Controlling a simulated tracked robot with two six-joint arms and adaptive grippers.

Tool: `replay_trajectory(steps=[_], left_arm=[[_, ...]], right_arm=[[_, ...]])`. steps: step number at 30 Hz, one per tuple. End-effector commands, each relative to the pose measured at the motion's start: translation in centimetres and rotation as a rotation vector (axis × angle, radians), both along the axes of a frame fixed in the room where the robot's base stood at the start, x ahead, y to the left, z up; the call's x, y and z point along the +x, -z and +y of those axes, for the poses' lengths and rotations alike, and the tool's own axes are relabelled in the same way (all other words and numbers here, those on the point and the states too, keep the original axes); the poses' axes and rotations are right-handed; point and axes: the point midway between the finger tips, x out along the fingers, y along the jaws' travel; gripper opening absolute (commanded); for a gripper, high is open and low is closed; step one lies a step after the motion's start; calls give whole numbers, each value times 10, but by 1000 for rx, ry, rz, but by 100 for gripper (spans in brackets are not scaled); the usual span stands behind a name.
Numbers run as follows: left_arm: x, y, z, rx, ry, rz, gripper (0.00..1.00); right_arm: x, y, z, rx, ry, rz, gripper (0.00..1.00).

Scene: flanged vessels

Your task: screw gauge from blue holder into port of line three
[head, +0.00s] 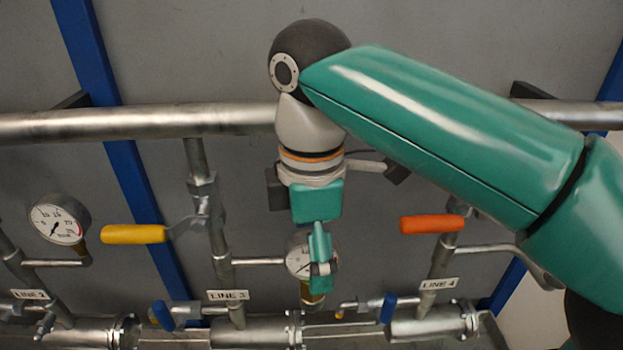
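My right gripper (320,268) comes down from above in front of line three's branch. Its teal fingers are closed around a round white-faced gauge (298,256), whose face is partly hidden behind them. The gauge is upright, with its brass stem (312,298) pointing down below the fingers. The side pipe of line three (258,262) runs right from the riser above the LINE 3 label (228,295) and disappears behind the gauge. Its port end is hidden, so I cannot tell whether the stem meets it. No blue holder is visible. My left gripper is not in view.
A yellow valve handle (134,234) is left of the gauge and an orange one (432,224) right. Another gauge (59,219) stands on line two. Blue valve levers (163,315) (388,307) sit below. A horizontal pipe (140,122) crosses behind my arm.

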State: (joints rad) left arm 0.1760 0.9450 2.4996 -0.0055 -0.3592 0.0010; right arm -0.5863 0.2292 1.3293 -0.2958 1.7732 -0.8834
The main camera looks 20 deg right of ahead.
Motion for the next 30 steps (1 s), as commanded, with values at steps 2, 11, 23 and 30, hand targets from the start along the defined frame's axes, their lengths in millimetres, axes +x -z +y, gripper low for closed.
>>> replay_trajectory(steps=[2,11,23,30], left_arm=[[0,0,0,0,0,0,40],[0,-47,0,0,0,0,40],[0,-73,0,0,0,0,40],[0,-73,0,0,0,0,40]], right_arm=[[0,0,0,0,-104,0,100],[0,-61,0,1,-172,-1,100],[0,-98,0,0,-171,0,100],[0,-100,0,0,-171,0,100]])
